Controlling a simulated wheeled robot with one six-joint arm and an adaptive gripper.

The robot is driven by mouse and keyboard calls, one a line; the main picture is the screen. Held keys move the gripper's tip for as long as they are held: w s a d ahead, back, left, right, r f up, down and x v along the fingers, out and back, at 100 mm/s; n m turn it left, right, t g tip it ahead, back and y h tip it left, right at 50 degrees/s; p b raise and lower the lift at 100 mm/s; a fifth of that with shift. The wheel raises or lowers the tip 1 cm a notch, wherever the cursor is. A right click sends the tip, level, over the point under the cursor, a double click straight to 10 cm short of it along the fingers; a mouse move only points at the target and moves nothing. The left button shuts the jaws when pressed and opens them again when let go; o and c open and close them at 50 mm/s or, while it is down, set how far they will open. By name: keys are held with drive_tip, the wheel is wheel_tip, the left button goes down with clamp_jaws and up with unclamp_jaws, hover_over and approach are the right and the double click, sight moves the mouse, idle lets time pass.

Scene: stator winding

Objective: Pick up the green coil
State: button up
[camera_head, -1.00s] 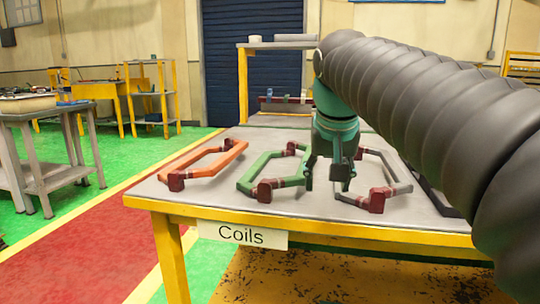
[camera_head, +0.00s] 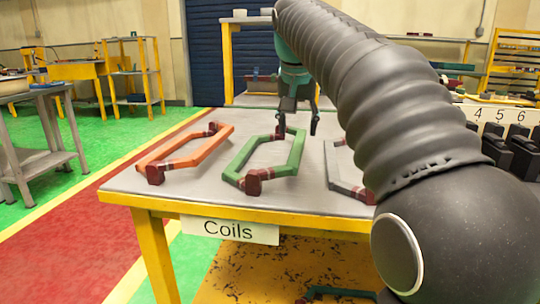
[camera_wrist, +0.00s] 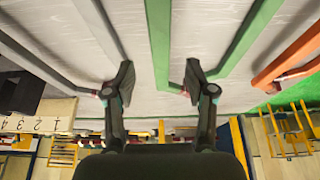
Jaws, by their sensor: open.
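The green coil (camera_head: 296,152) lies on the table between an orange coil and a grey coil, its corners wrapped in dark red. My gripper (camera_head: 298,127) is open and empty, pointing down by the far right part of the green coil. In the wrist view, one long bar of the green coil (camera_wrist: 160,42) shows between the spread fingers of my gripper (camera_wrist: 158,82). The other green bar lies to the right of them. I cannot tell how high the fingers are above the table.
The orange coil (camera_head: 195,152) lies to the left and the grey coil (camera_head: 334,165) close on the right, partly hidden by my arm. The table (camera_head: 215,194) carries a "Coils" sign (camera_head: 228,231). A numbered rack (camera_head: 503,125) stands at right.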

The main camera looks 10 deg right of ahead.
sight(298, 145)
drive_tip(key=shift+b+x, duration=0.5)
drive_tip(key=shift+x, duration=2.95)
clamp_jaws()
